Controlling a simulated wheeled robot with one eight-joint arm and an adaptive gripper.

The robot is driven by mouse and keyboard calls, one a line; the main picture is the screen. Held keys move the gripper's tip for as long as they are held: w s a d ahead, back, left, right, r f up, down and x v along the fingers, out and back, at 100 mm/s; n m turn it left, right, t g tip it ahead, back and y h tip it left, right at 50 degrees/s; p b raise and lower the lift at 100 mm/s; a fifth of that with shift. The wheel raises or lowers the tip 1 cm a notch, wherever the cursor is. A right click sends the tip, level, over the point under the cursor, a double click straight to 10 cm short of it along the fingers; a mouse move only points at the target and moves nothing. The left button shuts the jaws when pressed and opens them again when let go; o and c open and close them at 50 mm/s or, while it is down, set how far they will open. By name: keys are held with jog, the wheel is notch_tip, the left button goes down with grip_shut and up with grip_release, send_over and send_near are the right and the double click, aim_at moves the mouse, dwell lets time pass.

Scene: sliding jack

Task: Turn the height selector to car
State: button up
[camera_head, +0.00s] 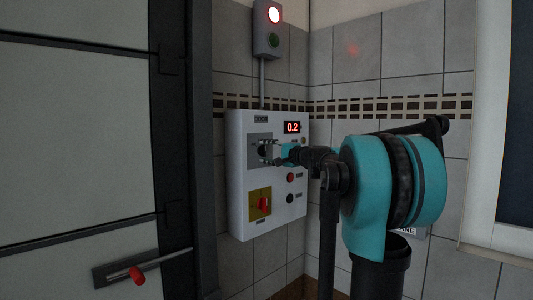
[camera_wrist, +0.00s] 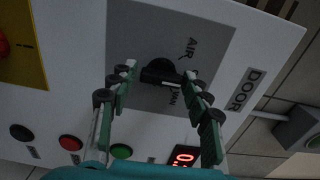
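The selector is a black knob (camera_wrist: 162,67) with a bar-like handle on a grey plate (camera_wrist: 215,35). In the wrist view the handle lies roughly across the picture, with partly legible lettering near it, one word reading like "AIR". My gripper (camera_wrist: 160,75) is open, its two green-and-black fingers on either side of the handle, at its ends. I cannot tell whether the fingertips touch it. In the head view my gripper (camera_head: 277,151) is at the grey plate on the white panel (camera_head: 237,190) and partly hides the knob. The plate bears the label "DOOR" above it.
A red display (camera_head: 292,127) reads 0.2. A red switch on a yellow plate (camera_head: 260,204) sits below, with round buttons (camera_head: 290,177) beside it.

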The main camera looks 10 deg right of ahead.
jog(key=shift+o, duration=0.9)
jog(key=shift+d, duration=0.1)
jog(key=v, duration=1.2)
jog(key=shift+f, duration=0.1)
